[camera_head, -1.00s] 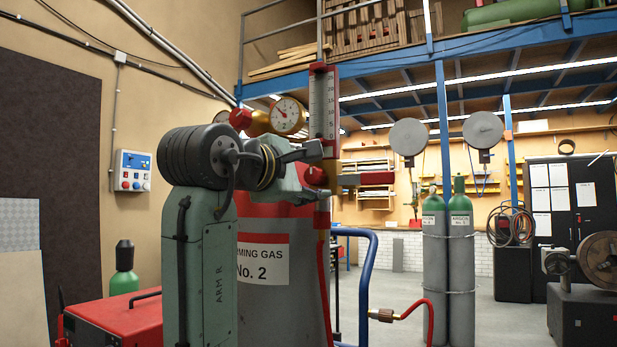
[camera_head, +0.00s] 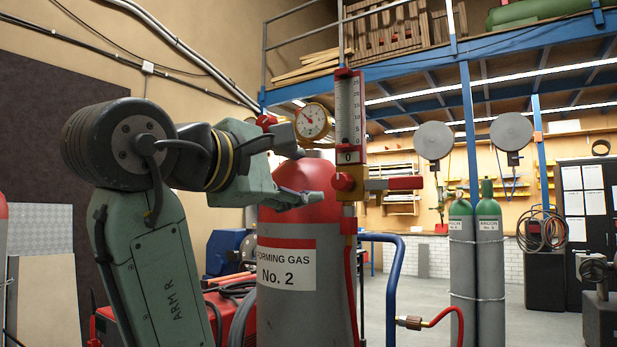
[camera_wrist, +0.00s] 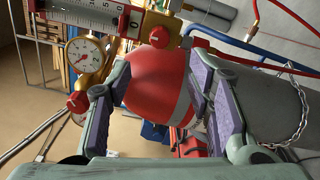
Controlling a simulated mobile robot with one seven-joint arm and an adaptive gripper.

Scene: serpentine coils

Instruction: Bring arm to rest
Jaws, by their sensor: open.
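My gripper (camera_head: 309,177) is open and empty in the head view. Its fingers point right, in front of the red dome of the forming gas cylinder No. 2 (camera_head: 286,270). The fingertips are a little left of the red knob (camera_head: 343,182) under the flow tube (camera_head: 349,110), with a gap between. In the wrist view the open fingers (camera_wrist: 160,68) frame the red dome (camera_wrist: 157,90), with nothing held between them. I cannot tell how far the fingers are from the dome. My arm is bent at the elbow on the left.
The round gauge (camera_head: 312,121) is just above my gripper. A blue rail (camera_head: 392,290) and a red hose (camera_head: 445,313) are right of the cylinder. A red machine (camera_head: 235,317) is low behind my arm. A chain (camera_wrist: 297,120) shows in the wrist view. Green-topped cylinders (camera_head: 474,265) stand farther back.

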